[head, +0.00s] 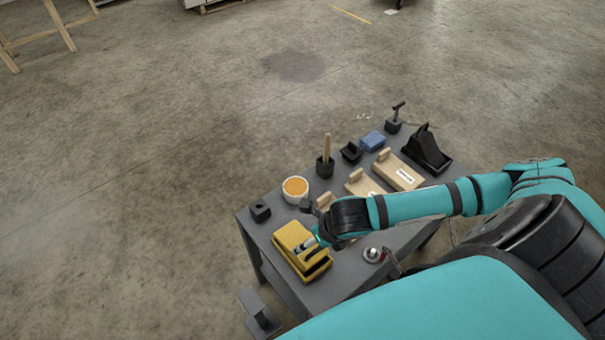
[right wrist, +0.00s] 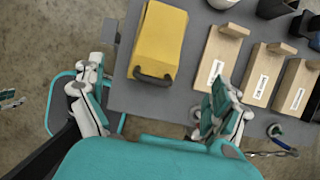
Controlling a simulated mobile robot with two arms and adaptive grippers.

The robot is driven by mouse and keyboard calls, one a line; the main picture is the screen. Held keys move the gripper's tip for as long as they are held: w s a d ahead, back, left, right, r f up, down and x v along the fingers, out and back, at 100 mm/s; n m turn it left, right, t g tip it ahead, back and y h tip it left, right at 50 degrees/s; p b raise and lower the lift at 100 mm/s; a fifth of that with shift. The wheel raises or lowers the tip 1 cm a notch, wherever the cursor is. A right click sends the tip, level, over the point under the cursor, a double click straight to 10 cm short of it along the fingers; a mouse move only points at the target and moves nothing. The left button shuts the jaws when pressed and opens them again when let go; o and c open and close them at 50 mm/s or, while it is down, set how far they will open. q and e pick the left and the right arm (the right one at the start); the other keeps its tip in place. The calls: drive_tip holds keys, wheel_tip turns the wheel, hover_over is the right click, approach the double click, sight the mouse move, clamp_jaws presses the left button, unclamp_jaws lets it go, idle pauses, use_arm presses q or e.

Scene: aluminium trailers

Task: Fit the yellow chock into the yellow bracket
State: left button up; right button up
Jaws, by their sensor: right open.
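A yellow block-like body (head: 296,243) with a dark handle-like bar stands at the near left end of the grey table. It also shows in the right wrist view (right wrist: 163,40), with the black bar (right wrist: 152,77) at its near end. I cannot tell whether this is the yellow chock, the yellow bracket or both together; no second separate yellow piece shows. My right gripper (right wrist: 155,108) is open and empty, its fingers spread wide, with the yellow body ahead between them. In the head view my right gripper (head: 318,240) partly covers the yellow body. My left gripper is not in view.
The grey table (head: 255,232) also holds wooden blocks with white labels (head: 400,172), a white bowl with orange content (head: 295,189), small black holders (head: 260,211), a blue block (head: 372,140) and a black wedge (head: 427,150). Open concrete floor surrounds it.

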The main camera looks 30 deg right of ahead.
hover_over(301, 241)
drive_tip(key=s, duration=0.3)
drive_tip(key=f, duration=0.6)
drive_tip(key=shift+s+d+f, duration=0.15)
drive_tip(key=shift+d+f, duration=0.05)
drive_tip(key=shift+d, duration=0.05)
drive_tip(key=shift+w+f, duration=0.2)
drive_tip(key=shift+f, duration=0.25)
drive_tip(key=x, duration=0.4)
drive_tip(key=shift+a+f, duration=0.15)
drive_tip(key=shift+w+f, duration=0.15)
drive_tip(key=shift+f, duration=0.2)
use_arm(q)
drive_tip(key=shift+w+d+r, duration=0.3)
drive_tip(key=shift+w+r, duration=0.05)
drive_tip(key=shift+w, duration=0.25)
use_arm(e)
drive_tip(key=c, duration=1.4)
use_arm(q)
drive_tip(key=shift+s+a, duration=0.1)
use_arm(e)
drive_tip(key=shift+c, duration=0.8)
drive_tip(key=shift+r, duration=0.1)
